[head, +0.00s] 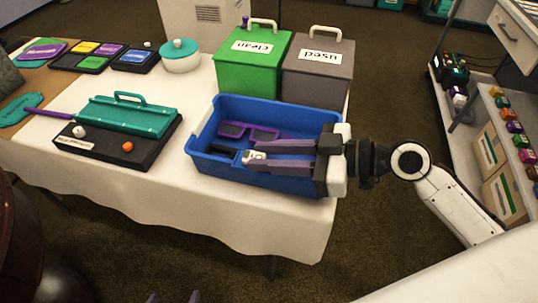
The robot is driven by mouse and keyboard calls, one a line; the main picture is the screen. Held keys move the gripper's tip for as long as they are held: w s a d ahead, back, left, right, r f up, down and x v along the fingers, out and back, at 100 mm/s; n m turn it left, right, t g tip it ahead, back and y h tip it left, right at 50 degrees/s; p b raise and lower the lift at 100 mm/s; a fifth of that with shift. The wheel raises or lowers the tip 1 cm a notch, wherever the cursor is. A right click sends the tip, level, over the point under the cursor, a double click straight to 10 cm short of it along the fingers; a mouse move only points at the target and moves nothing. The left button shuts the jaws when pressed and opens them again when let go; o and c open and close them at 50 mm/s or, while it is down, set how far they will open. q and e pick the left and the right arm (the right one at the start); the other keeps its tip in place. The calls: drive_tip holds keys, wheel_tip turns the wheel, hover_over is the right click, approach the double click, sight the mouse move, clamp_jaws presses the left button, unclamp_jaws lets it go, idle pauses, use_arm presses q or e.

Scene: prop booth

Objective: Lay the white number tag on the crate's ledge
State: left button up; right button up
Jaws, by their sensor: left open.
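The blue crate (205,173) stands on the white-covered table near its right front corner. My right gripper (256,156) reaches in from the right over the crate, its purple fingers pointing left. A small white piece with a dark mark, which looks like the white number tag (253,157), sits between its fingertips. Whether the tag touches anything in the crate I cannot tell. The crate's ledge is not clearly distinguishable. My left gripper (173,298) shows only as two separated purple fingertips at the bottom edge, open and apart from the table.
Purple glasses (248,131) and a dark item lie in the crate. Green (248,75) and grey (318,75) lidded bins stand behind it. A black tray (140,157) with a teal lidded piece is on the left. The white cloth (230,218) in front is clear.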

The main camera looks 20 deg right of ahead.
drive_tip(key=o, duration=0.3)
drive_tip(key=shift+s+f, duration=0.15)
drive_tip(key=shift+f, duration=0.65)
drive_tip(key=shift+o, duration=0.2)
drive_tip(key=shift+r, duration=0.3)
drive_tip(key=shift+r+p, duration=0.45)
drive_tip(key=shift+p, duration=0.3)
drive_tip(key=b+v, duration=0.1)
drive_tip(key=v, duration=0.9)
drive_tip(key=shift+d+r+b, duration=0.1)
drive_tip(key=shift+r+b, duration=0.1)
drive_tip(key=shift+b, duration=0.15)
drive_tip(key=shift+v, duration=0.85)
